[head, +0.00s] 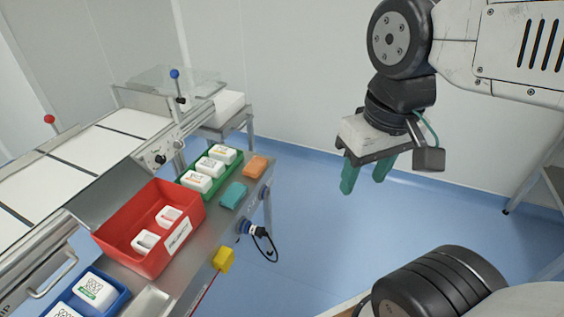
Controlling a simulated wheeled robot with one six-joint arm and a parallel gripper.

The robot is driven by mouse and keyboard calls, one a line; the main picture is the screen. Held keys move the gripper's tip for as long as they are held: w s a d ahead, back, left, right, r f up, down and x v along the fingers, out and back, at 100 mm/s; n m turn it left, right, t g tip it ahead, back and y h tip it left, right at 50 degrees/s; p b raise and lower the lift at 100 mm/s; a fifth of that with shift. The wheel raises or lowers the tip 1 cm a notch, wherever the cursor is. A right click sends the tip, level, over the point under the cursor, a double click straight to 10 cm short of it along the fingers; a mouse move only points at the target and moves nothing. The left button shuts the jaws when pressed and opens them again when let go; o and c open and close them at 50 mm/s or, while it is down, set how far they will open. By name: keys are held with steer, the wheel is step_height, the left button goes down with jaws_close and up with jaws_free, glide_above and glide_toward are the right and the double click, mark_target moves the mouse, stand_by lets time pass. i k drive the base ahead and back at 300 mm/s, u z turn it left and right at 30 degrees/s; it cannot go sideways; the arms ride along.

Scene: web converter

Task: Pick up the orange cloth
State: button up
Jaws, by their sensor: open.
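The orange cloth (256,167) is a small folded pad lying flat on the grey metal shelf, near its far end. A teal cloth (234,195) of similar size lies just in front of it. My gripper (363,180) hangs in the air to the right of the shelf, with its green fingers pointing down. The fingers are apart and nothing is between them. It is clear of the orange cloth, with a wide gap between them. The orange cloth is in full view.
A green tray (221,181) with white boxes stands left of the cloths. A red bin (192,187) holds two white items, and a blue tray (71,275) stands nearer. A yellow block (223,260) hangs by the shelf edge. Blue floor (310,240) is open to the right.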

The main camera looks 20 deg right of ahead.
mark_target(253, 169)
steer(key=i, duration=0.7)
steer(key=u, duration=0.05)
